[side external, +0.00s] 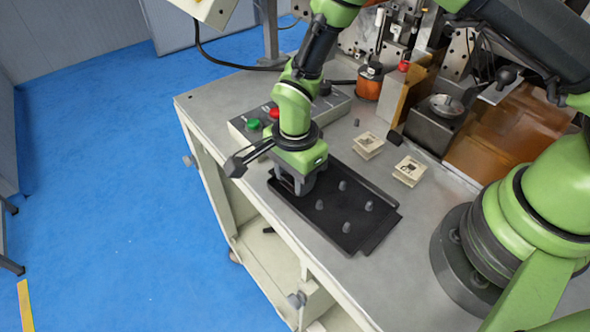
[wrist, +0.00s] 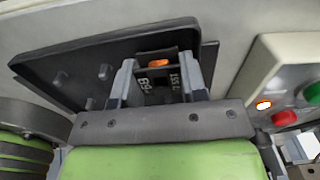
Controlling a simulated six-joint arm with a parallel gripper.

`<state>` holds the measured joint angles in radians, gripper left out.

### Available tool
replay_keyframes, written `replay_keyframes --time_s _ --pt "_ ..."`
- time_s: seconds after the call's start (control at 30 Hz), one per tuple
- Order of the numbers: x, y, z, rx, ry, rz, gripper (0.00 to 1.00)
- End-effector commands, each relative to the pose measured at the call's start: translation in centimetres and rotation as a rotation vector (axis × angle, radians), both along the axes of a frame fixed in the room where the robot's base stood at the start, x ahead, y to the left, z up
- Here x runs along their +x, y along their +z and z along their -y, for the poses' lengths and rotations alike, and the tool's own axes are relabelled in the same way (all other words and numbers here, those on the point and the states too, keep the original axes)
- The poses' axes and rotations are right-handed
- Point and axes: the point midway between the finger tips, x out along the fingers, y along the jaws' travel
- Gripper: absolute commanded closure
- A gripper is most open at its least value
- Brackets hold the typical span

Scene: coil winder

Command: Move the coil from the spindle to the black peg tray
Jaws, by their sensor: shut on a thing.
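The black peg tray (side external: 345,207) lies on the grey bench top, with several short grey pegs standing in it. My gripper (side external: 300,187) points down at the tray's left end, low over it. In the wrist view, my gripper (wrist: 157,78) is shut on the coil (wrist: 158,84), a dark block with pale lettering and an orange patch. The tray (wrist: 62,68) shows behind the coil. In the side view my gripper hides the coil, and I cannot tell whether it touches the tray or sits on a peg. I cannot clearly pick out the spindle.
A control box (side external: 243,128) with green and red buttons stands close behind my gripper; it also shows in the wrist view (wrist: 285,60). A copper wire spool (side external: 370,85) and machinery stand at the back.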

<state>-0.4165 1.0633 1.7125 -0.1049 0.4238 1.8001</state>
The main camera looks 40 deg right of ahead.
Motion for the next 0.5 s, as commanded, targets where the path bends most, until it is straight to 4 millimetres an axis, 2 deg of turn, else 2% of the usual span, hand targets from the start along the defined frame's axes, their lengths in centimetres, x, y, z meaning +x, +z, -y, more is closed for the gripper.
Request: replay_keyframes --time_s 0.13,0.17,0.27,0.5 --pt "0.0 -0.39 0.0 0.0 0.0 0.0 0.83" --pt "0.02 -0.35 -0.01 0.0 0.0 0.001 0.54" --pt "0.02 -0.33 -0.01 0.0 0.0 0.001 0.31" --pt "0.01 -0.32 0.0 0.0 0.0 0.001 0.31"
